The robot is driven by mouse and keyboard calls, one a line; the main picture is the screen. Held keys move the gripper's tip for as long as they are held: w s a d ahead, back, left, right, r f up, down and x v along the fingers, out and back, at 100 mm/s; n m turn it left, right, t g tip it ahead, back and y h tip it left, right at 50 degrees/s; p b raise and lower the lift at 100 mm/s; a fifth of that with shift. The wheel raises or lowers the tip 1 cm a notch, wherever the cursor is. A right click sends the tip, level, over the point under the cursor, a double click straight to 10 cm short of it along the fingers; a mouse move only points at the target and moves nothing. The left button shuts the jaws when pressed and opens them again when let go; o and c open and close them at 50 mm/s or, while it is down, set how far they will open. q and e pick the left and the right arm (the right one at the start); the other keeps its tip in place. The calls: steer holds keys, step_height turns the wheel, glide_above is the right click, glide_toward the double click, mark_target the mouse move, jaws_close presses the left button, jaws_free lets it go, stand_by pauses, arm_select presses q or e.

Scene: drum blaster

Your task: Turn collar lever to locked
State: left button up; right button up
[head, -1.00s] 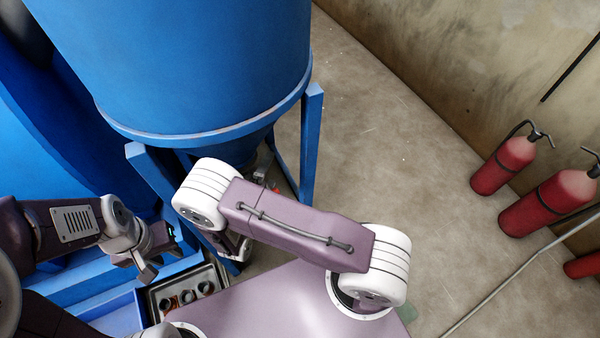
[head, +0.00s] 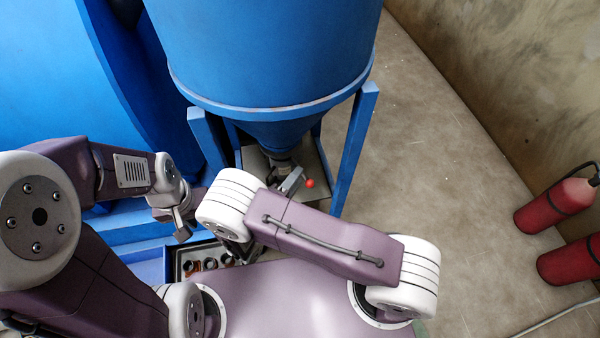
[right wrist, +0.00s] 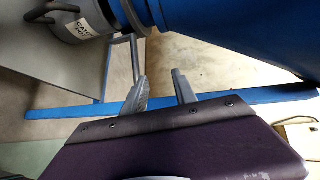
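The blue hopper (head: 265,60) narrows to a cone with a grey collar (head: 283,162) beneath it. A red knob (head: 310,183), which looks like the collar lever's end, shows beside a short grey bar. My right gripper (right wrist: 160,82) has its two grey fingers apart, with nothing seen between them. It points towards the hopper's underside; a grey bar (right wrist: 135,58) stands close to its left finger, contact unclear.
A labelled grey pot (right wrist: 75,28) is at the wrist view's upper left. Blue stand legs (head: 354,150) flank the cone.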

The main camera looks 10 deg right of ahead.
steer(key=s+a, duration=0.1)
steer(key=a, duration=0.1)
steer(key=shift+s+a+f, duration=0.3)
steer(key=shift+s+a, duration=0.1)
